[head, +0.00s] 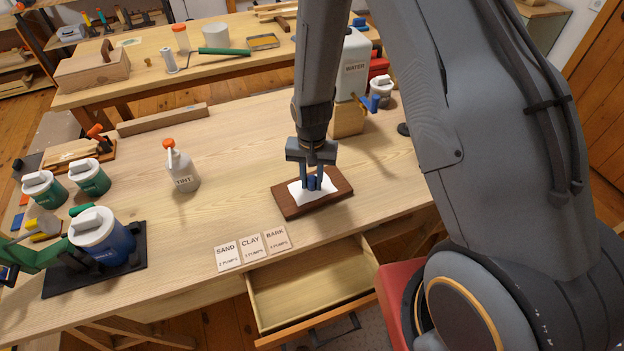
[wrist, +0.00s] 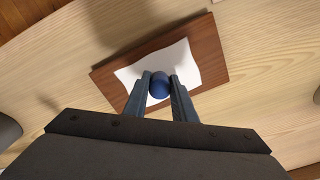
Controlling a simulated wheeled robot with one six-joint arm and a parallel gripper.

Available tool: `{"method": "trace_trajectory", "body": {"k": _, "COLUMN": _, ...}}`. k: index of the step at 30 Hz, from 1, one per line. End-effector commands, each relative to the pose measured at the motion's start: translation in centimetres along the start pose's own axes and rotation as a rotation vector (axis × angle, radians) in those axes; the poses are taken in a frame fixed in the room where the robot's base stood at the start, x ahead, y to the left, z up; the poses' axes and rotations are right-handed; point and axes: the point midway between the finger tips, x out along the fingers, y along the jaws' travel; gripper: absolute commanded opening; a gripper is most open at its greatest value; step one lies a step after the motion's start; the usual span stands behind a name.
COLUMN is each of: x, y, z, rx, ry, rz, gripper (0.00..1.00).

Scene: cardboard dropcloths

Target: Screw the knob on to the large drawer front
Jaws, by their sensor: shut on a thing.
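My gripper (head: 312,184) is shut on a small round blue knob (wrist: 159,86), with one finger on each side of it. The knob is just above or touching a white sheet (wrist: 185,60); I cannot tell which. The sheet lies on a dark brown rectangular board (head: 285,202) on the workbench, which also shows in the wrist view (wrist: 207,45). The board may be the large drawer front, but the frames do not settle that. Any hole or screw under the knob is hidden.
An open, empty drawer (head: 310,285) sticks out below the bench's front edge. Cards labelled SAND, CLAY and BARK (head: 251,247) lie left of the board. A TINT bottle (head: 181,170) stands further left, a WATER bottle (head: 353,68) behind. Bare bench lies left of the board.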

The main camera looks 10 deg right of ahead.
Motion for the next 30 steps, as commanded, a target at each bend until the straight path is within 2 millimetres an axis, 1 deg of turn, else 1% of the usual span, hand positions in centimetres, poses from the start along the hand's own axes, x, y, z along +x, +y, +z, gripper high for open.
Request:
{"method": "trace_trajectory", "body": {"k": 3, "x": 0.0, "y": 0.0, "z": 0.0, "rx": 0.033, "ry": 0.0, "rz": 0.0, "gripper": 0.03}}
{"method": "trace_trajectory", "body": {"k": 11, "x": 0.0, "y": 0.0, "z": 0.0, "rx": 0.038, "ry": 0.0, "rz": 0.0, "gripper": 0.02}}
{"method": "trace_trajectory", "body": {"k": 12, "x": 0.0, "y": 0.0, "z": 0.0, "rx": 0.038, "ry": 0.0, "rz": 0.0, "gripper": 0.28}}
{"method": "trace_trajectory", "body": {"k": 14, "x": 0.0, "y": 0.0, "z": 0.0, "rx": 0.037, "ry": 0.0, "rz": 0.0, "gripper": 0.39}}
{"method": "trace_trajectory", "body": {"k": 15, "x": 0.0, "y": 0.0, "z": 0.0, "rx": 0.037, "ry": 0.0, "rz": 0.0, "gripper": 0.45}}
{"method": "trace_trajectory", "body": {"k": 25, "x": -0.1, "y": 0.0, "z": 0.0, "rx": 0.036, "ry": 0.0, "rz": 0.0, "gripper": 0.45}}
{"method": "trace_trajectory", "body": {"k": 28, "x": -0.6, "y": 0.0, "z": -0.1, "rx": 0.036, "ry": 0.001, "rz": -0.001, "gripper": 0.45}}
{"method": "trace_trajectory", "body": {"k": 30, "x": -1.3, "y": -0.1, "z": -0.1, "rx": 0.036, "ry": 0.002, "rz": -0.001, "gripper": 0.45}}
